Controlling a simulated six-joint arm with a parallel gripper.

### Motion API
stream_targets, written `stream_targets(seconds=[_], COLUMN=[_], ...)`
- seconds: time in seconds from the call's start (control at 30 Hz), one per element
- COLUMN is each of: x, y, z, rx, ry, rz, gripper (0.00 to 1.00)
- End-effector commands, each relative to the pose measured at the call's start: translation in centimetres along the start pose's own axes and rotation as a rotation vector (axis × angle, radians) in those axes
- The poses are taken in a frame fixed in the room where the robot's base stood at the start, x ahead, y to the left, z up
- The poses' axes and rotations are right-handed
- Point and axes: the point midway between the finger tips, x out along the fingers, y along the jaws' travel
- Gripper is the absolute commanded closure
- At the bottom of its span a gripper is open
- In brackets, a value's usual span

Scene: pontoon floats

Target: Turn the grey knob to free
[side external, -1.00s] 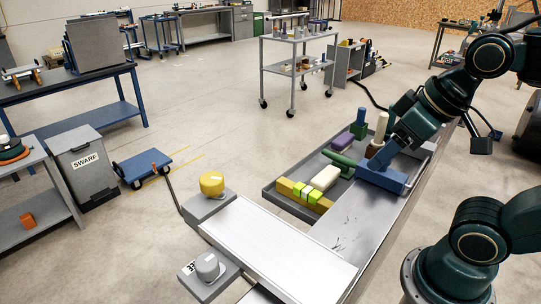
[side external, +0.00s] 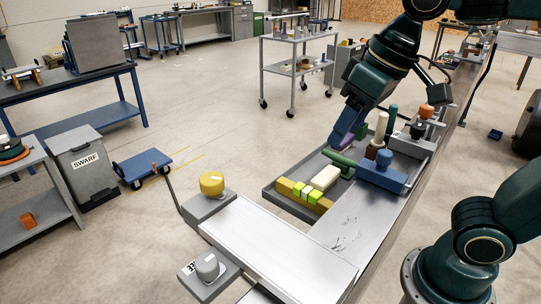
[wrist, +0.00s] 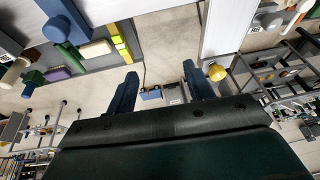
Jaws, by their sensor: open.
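The grey knob (side external: 207,267) is a rounded cap on a grey plate at the near left end of the metal bench, in the side view. A white label (side external: 188,268) lies beside it, too small to read there. In the wrist view the knob (wrist: 273,20) is at the upper right, and its label (wrist: 256,30) seems to read FREE. My gripper (wrist: 160,80) is open, with nothing between its two dark blue fingers. In the side view my gripper (side external: 352,112) is above the back of the parts tray, well away from the knob. Its fingertips are hard to make out there.
A yellow knob (side external: 212,184) stands on another grey plate behind the grey knob. The tray holds a cream block (side external: 325,177), yellow and lime blocks and a green cylinder. A blue block with a knob (side external: 381,172) sits right of it. The bench top between is clear.

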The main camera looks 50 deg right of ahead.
Motion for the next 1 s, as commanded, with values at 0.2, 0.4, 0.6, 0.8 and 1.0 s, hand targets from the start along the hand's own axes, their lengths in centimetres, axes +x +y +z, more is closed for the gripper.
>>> stream_targets(seconds=[0.2, 0.4, 0.6, 0.8, 1.0], x=[-0.2, 0.1, 0.8, 1.8, 2.4], y=[-4.9, -9.9, -15.7, -21.4, -24.9], z=[-3.7, -6.1, -7.4, -7.5, -7.0], rx=[-0.026, -0.048, -0.072, -0.096, -0.11], ry=[-0.093, -0.172, -0.246, -0.309, -0.343], rz=[-0.022, -0.024, -0.01, 0.017, 0.04], gripper=[0.48, 0.48, 0.48, 0.48, 0.48])
